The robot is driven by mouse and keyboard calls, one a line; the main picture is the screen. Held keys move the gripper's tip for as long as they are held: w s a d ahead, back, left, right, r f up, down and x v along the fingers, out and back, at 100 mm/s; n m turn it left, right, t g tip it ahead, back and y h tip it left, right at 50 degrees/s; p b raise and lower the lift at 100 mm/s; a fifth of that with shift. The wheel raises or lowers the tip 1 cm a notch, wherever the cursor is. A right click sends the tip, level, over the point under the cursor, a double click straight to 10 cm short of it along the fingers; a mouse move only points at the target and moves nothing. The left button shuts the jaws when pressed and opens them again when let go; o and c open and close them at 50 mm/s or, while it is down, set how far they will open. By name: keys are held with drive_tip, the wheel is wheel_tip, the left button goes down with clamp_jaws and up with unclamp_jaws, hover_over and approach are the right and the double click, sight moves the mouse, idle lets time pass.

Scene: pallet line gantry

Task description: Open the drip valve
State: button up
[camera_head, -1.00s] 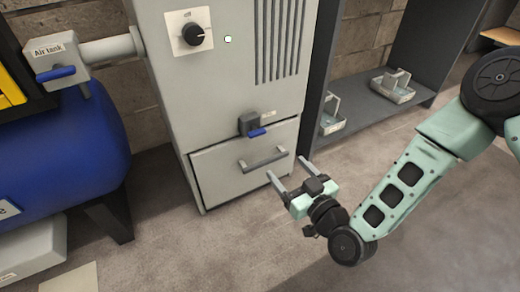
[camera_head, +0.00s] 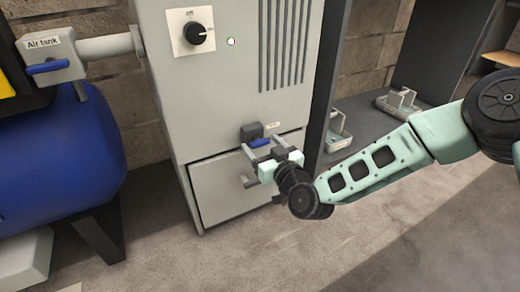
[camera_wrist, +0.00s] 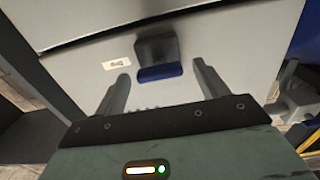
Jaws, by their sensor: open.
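A small valve with a dark grey body (camera_head: 251,131) and a blue lever (camera_head: 260,143) sits low on the grey cabinet, just above a drawer. A small label beside it is too small to read. In the wrist view the blue lever (camera_wrist: 160,73) lies sideways below the dark body (camera_wrist: 156,48). My gripper (camera_wrist: 160,70) is open, with one finger on each side of the lever and gaps to both. In the head view my gripper (camera_head: 261,149) is in front of the valve; I cannot tell whether it touches anything.
A drawer (camera_head: 215,190) with a bar handle (camera_head: 247,182) is just below. A dial (camera_head: 196,33) is higher on the cabinet. Another blue-levered valve (camera_head: 48,66), labelled "Air tank", is at left above a blue tank (camera_head: 55,150). A shelf (camera_head: 362,122) stands at right.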

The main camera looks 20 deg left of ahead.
drive_tip(key=shift+x, duration=1)
drive_tip(key=c, duration=1)
